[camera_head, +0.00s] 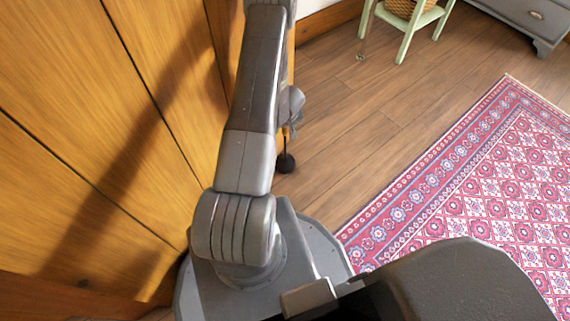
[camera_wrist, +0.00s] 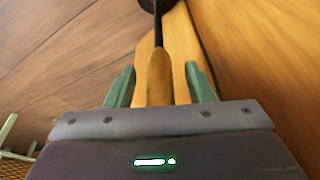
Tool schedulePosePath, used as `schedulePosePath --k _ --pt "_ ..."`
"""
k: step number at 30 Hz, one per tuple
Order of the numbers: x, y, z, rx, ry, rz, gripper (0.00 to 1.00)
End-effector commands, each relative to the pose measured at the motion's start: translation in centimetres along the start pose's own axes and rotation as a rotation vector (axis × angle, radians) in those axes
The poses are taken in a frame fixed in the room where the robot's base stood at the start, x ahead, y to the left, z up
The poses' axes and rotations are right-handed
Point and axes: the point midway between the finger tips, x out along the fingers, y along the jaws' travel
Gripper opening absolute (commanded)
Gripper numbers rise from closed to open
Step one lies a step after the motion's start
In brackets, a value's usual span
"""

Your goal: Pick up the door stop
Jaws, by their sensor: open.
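The door stop shows in the head view as a dark round base (camera_head: 285,163) on the wood floor with a thin dark stem rising behind my arm. In the wrist view its wooden handle (camera_wrist: 159,78) runs up to the thin dark stem and the dark base at the top edge. My gripper (camera_wrist: 160,80) is open, with one green finger on each side of the handle. I cannot tell whether either finger touches it. In the head view my arm hides the handle and most of my gripper.
A tall wooden panel (camera_head: 75,120) stands close along the left. A patterned red rug (camera_head: 470,190) lies on the right. A pale green stool (camera_head: 408,40) bearing a wicker basket (camera_head: 405,8) and a grey cabinet (camera_head: 530,15) stand at the back. Bare floor lies between.

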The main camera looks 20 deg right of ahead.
Motion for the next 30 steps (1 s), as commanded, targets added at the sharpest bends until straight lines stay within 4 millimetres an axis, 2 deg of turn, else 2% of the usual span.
schedulePosePath --k 6,12,13,14,30 --pt "0.03 0.01 -0.05 0.0 0.0 0.0 0.47" --pt "0.02 0.0 -0.04 0.0 0.0 0.0 0.08" --pt "0.02 0.0 -0.03 0.0 0.0 0.0 0.02" --pt "0.02 0.0 -0.03 0.0 0.0 0.0 0.0" --pt "0.01 0.0 -0.02 0.0 0.0 0.0 0.0"
